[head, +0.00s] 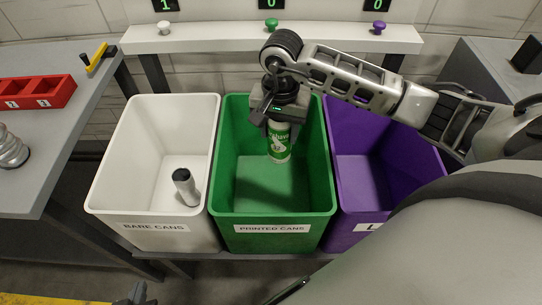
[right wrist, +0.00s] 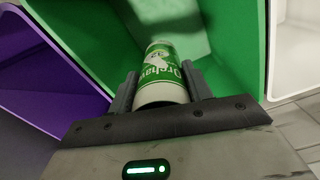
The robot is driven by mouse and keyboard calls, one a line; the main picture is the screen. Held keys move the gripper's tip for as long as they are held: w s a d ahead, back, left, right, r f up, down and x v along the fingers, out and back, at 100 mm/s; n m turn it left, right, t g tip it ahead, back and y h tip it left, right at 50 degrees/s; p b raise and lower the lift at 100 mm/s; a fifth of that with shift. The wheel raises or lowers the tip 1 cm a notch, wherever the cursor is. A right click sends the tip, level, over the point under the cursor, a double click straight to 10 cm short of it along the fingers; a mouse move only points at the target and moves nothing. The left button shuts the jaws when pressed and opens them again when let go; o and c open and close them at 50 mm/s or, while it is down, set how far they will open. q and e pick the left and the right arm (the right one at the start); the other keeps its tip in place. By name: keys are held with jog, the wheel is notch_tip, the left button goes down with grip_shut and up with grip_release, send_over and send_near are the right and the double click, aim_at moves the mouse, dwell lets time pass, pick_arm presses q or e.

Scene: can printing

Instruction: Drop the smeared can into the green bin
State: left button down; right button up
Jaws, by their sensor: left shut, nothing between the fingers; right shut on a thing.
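The can (head: 279,142) is green and white with a printed label. It is held upright, over or in the upper part of the green bin (head: 272,243), whose label reads PRINTED CANS. My right gripper (head: 277,118) is shut on the can near its top end. In the right wrist view the can (right wrist: 163,75) sits between both fingers, with the bin's green walls behind it. I cannot make out a smear on the print. My left gripper (head: 137,295) is shut and empty, low at the bottom edge of the head view, mostly cut off.
A white bin (head: 155,225) labelled BARE CANS stands left of the green one, with a bare grey can (head: 186,187) inside. A purple bin (head: 350,235) stands on the right. Behind is a shelf (head: 230,38) with coloured knobs. A red tray (head: 38,92) is on the left table.

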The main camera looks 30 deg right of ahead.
notch_tip(320, 180, down, 2)
jog(key=shift+f+b, duration=0.1)
jog(key=shift+b, duration=0.25)
jog(key=o, duration=1)
jog(key=shift+w, duration=0.1)
